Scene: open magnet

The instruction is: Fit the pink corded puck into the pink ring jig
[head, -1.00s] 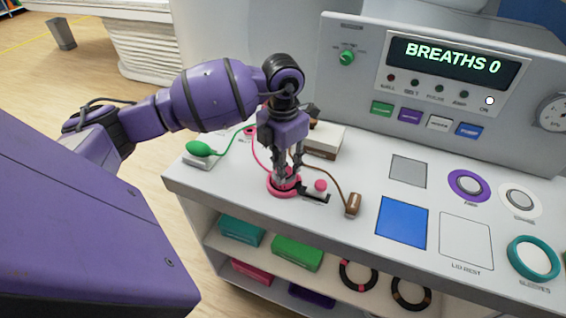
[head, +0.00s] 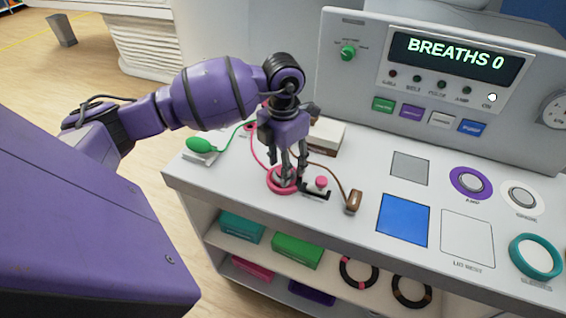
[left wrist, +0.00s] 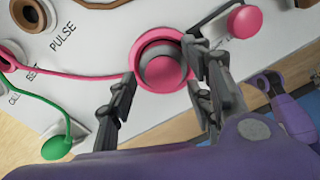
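The pink ring jig (head: 283,188) lies on the counter near its front edge, and it also shows in the left wrist view (left wrist: 142,78). The pink puck (left wrist: 164,73) sits inside the ring, with a dark crescent gap along one side. I cannot tell how deep it sits. Its pink cord (left wrist: 75,77) runs off to the left.
A pink knob (head: 321,182) on a small dark slide stands right beside the ring. A brown corded plug (head: 353,201) and a green bulb (head: 199,145) lie nearby. The upright display panel (head: 440,90) stands behind. A blue square (head: 402,221) lies to the right.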

